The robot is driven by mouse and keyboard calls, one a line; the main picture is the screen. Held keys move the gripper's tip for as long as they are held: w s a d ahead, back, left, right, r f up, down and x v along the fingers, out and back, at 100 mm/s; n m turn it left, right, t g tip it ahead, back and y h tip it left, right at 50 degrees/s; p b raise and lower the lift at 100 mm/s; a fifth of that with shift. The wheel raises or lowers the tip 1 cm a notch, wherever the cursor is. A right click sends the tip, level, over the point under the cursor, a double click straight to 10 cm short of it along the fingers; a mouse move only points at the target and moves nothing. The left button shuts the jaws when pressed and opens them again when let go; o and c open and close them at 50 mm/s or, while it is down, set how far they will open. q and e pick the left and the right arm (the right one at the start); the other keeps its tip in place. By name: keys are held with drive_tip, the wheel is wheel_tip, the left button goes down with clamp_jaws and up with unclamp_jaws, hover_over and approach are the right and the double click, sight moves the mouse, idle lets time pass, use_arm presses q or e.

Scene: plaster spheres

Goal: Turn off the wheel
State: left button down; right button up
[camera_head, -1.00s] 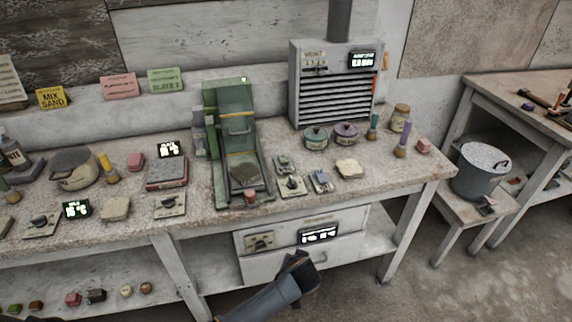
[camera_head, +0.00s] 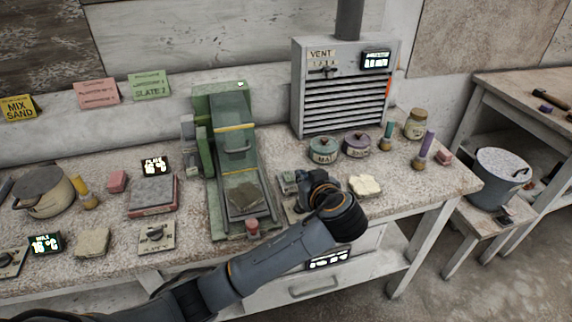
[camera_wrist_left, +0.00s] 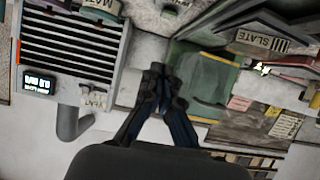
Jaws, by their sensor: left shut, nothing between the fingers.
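The green machine (camera_head: 222,150), with a sloping bed and a dark slate piece (camera_head: 244,197) on it, stands on the bench. I cannot make out a wheel on it. A small grey switch unit (camera_head: 288,178) sits just right of it, partly hidden by my left gripper (camera_head: 298,190). In the left wrist view my left gripper (camera_wrist_left: 157,72) is shut and empty, with the green machine (camera_wrist_left: 212,80) to its right. I cannot tell whether the fingertips touch a switch. My right gripper is not in view.
The grey vent box (camera_head: 345,90) stands behind my gripper. Lidded pots (camera_head: 323,150), a pale lump (camera_head: 365,185) and a jar (camera_head: 415,124) are to the right. A knob plate (camera_head: 156,237) and a red-edged scale (camera_head: 153,195) lie left of the machine.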

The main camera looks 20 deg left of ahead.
use_arm(q)
drive_tip(key=shift+w+a, duration=0.25)
drive_tip(key=shift+w, duration=0.2)
drive_tip(key=shift+s+d+r, duration=0.25)
drive_tip(key=shift+s, duration=0.15)
drive_tip(key=shift+w+a+f, duration=0.1)
drive_tip(key=shift+w, duration=0.05)
drive_tip(key=p, duration=0.2)
hover_over(288, 177)
drive_tip(key=s+d, duration=0.2)
drive_tip(key=f, duration=0.3)
drive_tip(key=shift+a+f, duration=0.2)
drive_tip(key=shift+f, duration=0.1)
wheel_tip(288, 177, down, 3)
drive_tip(key=shift+w+f, duration=0.1)
drive_tip(key=shift+f, duration=0.1)
drive_tip(key=shift+d+f, duration=0.1)
drive_tip(key=shift+f, duration=0.45)
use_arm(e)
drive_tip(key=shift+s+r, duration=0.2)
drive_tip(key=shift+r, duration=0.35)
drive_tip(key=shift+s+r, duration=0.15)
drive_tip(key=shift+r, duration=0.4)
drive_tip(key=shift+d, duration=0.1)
